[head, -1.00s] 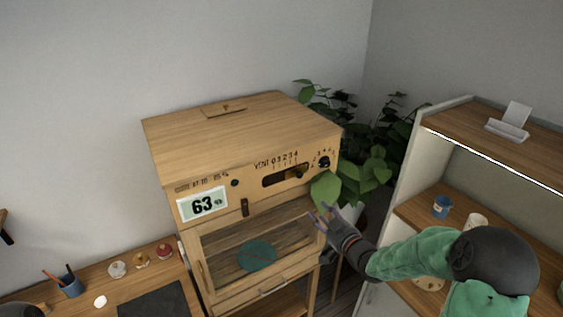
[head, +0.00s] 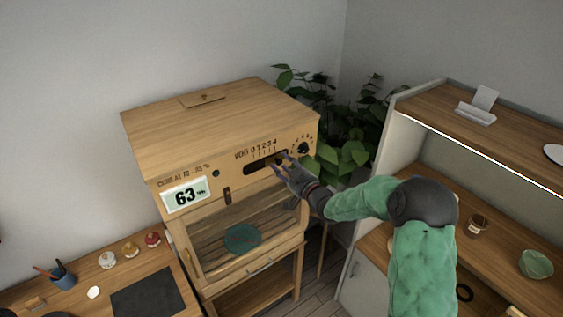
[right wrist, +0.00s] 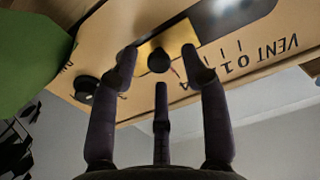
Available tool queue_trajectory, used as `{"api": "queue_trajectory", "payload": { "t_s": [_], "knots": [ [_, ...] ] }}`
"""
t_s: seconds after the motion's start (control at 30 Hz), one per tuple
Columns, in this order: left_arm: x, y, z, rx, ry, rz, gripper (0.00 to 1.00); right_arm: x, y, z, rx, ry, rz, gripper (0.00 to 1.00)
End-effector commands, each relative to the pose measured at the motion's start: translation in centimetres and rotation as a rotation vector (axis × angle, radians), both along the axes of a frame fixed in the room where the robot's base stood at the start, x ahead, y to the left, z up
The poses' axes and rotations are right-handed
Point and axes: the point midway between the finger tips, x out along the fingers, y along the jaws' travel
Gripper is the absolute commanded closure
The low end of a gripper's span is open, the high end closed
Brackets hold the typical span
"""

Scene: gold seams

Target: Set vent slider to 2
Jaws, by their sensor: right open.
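The wooden cabinet (head: 215,118) has a dark vent slot (head: 256,165) on its front, under the label VENT and a scale from 0 to 4. In the right wrist view, which sees the panel upside down, the slider is a brass plate (right wrist: 147,47) with a round dark knob (right wrist: 158,61). The knob sits toward the 4 end; a finger hides some numerals. My right gripper (head: 281,163) is at the slot's right end. Its open fingers (right wrist: 160,65) lie on both sides of the knob; contact cannot be told. My left gripper is not in view.
A leafy plant (head: 345,150) stands behind, close to my right forearm. A shelf unit (head: 400,135) is at the right. A desk (head: 90,290) with small jars is at the left.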

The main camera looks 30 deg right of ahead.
Motion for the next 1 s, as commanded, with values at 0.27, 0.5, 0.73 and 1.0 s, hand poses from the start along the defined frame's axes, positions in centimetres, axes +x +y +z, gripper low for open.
{"api": "queue_trajectory", "payload": {
  "t_s": [0.27,0.5,0.73,1.0],
  "knots": [
    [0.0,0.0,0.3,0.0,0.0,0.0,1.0,1.2,0.1,0.0,0.001,-0.001,-0.001,0.54],
    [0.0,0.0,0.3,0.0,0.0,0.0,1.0,1.2,0.1,0.0,0.001,0.0,-0.001,0.62],
    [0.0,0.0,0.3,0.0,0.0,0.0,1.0,1.2,0.1,0.0,0.0,-0.001,-0.001,1.0],
    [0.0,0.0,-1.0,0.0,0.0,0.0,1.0,1.2,1.6,0.0,-0.001,-0.007,0.001,1.0]
  ]
}}
